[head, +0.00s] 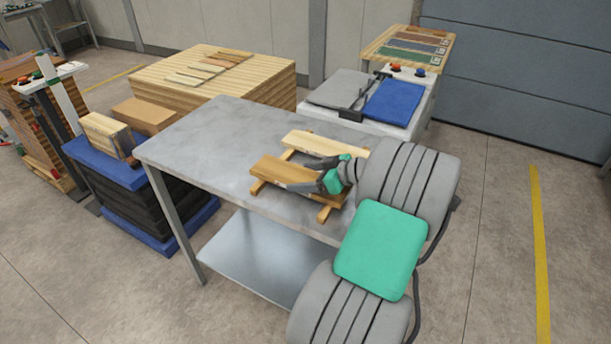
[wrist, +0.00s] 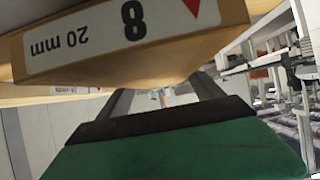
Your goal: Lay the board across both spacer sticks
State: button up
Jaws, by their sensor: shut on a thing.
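In the head view, my gripper (head: 318,175) is shut on the right part of a wooden board (head: 281,171) at the front of the grey table. The board lies over two spacer sticks, the left stick (head: 256,188) and the right stick (head: 325,214), whose ends stick out in front. I cannot tell if it touches them or is slightly above. In the wrist view, the board (wrist: 190,45) fills the top, with a label reading 8 and 20 mm; my fingers (wrist: 165,97) reach under it and their tips are hidden.
A paler board (head: 327,144) lies behind, apart from the held board, also across the sticks. The table's (head: 205,145) left part is clear. A blue-topped stack (head: 125,180) stands left, a plank pile (head: 270,80) behind, and a white bench with a blue pad (head: 393,103) behind right.

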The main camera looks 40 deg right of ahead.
jog(key=shift+f, duration=0.2)
jog(key=o, duration=1.7)
jog(key=shift+r, duration=0.1)
